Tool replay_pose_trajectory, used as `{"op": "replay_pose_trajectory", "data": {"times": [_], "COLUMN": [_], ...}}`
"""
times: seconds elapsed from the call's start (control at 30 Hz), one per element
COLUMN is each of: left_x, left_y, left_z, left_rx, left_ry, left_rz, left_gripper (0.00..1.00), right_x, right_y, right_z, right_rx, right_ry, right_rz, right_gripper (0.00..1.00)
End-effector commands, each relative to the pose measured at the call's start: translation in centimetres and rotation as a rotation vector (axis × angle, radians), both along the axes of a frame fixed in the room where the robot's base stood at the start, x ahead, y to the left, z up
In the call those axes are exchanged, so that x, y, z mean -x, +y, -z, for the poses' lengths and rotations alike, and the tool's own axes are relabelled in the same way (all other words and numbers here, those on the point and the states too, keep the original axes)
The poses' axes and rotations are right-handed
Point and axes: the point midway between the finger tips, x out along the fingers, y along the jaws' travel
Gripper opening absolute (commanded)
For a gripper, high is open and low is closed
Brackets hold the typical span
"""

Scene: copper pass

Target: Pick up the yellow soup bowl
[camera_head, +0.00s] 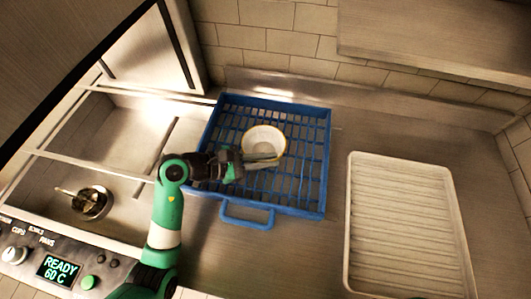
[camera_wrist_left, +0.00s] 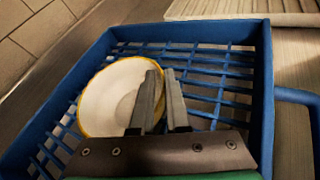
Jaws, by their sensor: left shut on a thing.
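The yellow soup bowl (camera_head: 263,139) has a white inside and a yellow rim. It is in the blue rack, and in the left wrist view the bowl (camera_wrist_left: 108,95) shows its open side to the camera. My left gripper (camera_head: 268,160) reaches in from the left at the bowl's near edge. In the left wrist view my left gripper (camera_wrist_left: 162,82) has one finger over the inside of the bowl and the other outside it, shut on the rim. The fingers hide part of the rim. I cannot tell whether the bowl is clear of the rack floor. My right gripper is not in view.
The blue rack (camera_head: 318,203) has raised walls and a front handle (camera_head: 246,222). A white ribbed tray (camera_head: 352,215) lies to the right on the steel counter. A control panel (camera_head: 58,267) reads "READY 60 C".

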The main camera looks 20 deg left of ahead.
Motion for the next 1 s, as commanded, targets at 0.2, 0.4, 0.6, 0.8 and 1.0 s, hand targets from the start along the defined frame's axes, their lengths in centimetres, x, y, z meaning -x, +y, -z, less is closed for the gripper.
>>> {"op": "replay_pose_trajectory", "data": {"times": [0.2,0.4,0.6,0.8,1.0], "left_x": [-0.1,2.3,7.2,11.2,12.7], "left_y": [0.0,-1.1,-3.3,-5.1,-5.8], "left_z": [-1.9,-6.4,-10.3,-12.4,-13.0], "left_rx": [-0.002,-0.002,-0.002,-0.001,0.000], "left_ry": [-0.007,-0.014,-0.010,-0.007,-0.003], "left_rz": [0.000,0.003,0.004,0.001,0.000], "left_gripper": [0.00,0.00,0.00,0.00,0.00], "right_x": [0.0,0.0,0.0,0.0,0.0], "right_y": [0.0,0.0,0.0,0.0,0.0], "right_z": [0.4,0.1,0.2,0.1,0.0], "right_rx": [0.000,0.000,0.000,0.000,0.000], "right_ry": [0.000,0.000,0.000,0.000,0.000], "right_rz": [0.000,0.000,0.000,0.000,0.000], "right_gripper": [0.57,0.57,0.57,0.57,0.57]}}
